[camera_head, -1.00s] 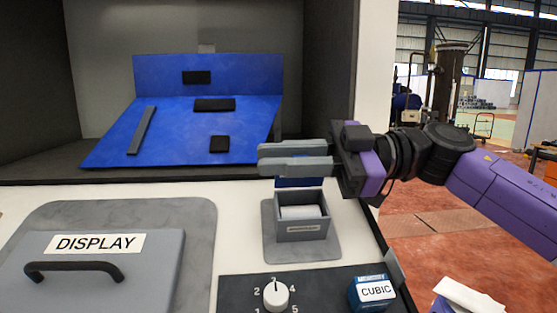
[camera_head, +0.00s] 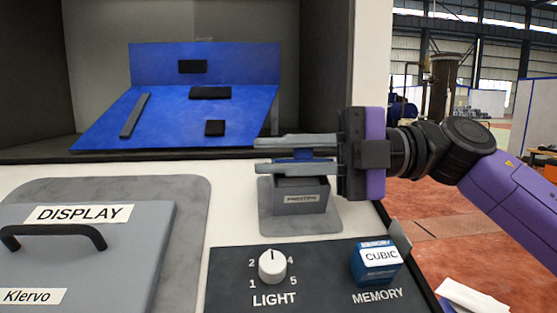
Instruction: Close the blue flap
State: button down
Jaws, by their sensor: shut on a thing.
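The blue flap (camera_head: 303,154) shows as a narrow blue strip between the two grey fingers of my gripper (camera_head: 264,155). The fingers lie one above the other, reaching in from the right, and are shut on the flap. The flap is above the small grey dispenser box (camera_head: 302,200), which has a label on its front. The fingers hide most of the flap and the top of the box, so I cannot tell the flap's exact angle or what is inside the box.
A grey lid with a handle (camera_head: 55,232) marked DISPLAY is at the left. A white LIGHT knob (camera_head: 272,267) and a blue MEMORY block (camera_head: 376,262) marked CUBIC sit in front. A blue panel with black pieces (camera_head: 170,125) stands in the recess behind.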

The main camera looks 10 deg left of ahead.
jog(key=shift+f+n+b, duration=0.3)
jog(key=shift+n+b, duration=0.15)
jog(key=shift+n, duration=0.35)
jog(key=shift+s, duration=0.1)
jog(key=c, duration=1.4)
grip_release()
jog(key=shift+c, duration=0.2)
jog(key=shift+f, duration=0.2)
